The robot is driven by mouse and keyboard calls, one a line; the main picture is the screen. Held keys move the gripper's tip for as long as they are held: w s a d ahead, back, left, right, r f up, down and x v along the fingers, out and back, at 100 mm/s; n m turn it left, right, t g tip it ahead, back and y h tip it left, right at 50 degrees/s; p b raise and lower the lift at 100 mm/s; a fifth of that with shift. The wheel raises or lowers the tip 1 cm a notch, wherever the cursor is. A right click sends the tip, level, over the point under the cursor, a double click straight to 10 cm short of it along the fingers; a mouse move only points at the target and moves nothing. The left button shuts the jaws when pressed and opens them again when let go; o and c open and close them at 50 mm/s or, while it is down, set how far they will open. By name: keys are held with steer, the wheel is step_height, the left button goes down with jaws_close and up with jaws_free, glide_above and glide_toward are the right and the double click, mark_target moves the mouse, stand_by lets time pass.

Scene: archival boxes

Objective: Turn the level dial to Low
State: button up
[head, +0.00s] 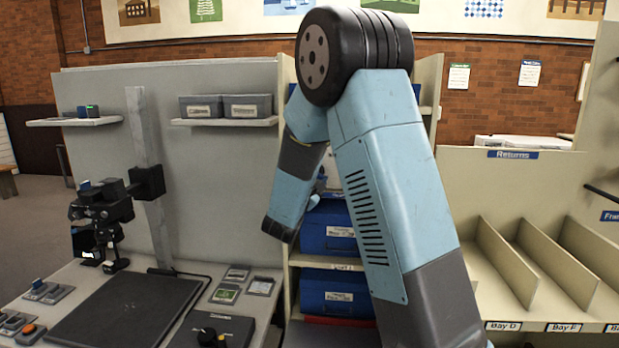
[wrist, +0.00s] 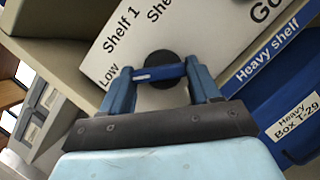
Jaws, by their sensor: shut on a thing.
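The level dial (wrist: 160,60) is a round black knob on a white panel (wrist: 200,30) in the wrist view. A blue bar (wrist: 158,72) lies across it, level in the picture. The panel reads "Low" just left of the dial, with "Shelf 1" above it and a cut-off word starting "Go" at the upper right. My gripper (wrist: 160,78) has its two blue fingers at the ends of the bar, shut on the dial. The bar's exact pointing direction cannot be told. In the head view my arm hides the dial and most of the gripper.
Blue boxes (head: 328,228) stand on the shelves behind my arm; a "Heavy shelf" strip (wrist: 265,62) runs right of the panel. A bench at left holds a black mat (head: 125,310) and a control box (head: 218,330) with its own knob. Empty return bays (head: 540,262) are at right.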

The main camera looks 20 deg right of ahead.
stand_by(0.4)
steer(key=o, duration=1.1)
steer(key=shift+c, duration=0.2)
steer(key=v, duration=1.3)
steer(key=shift+s+a+f, duration=0.15)
steer(key=shift+a+f, duration=0.05)
steer(key=shift+f, duration=0.05)
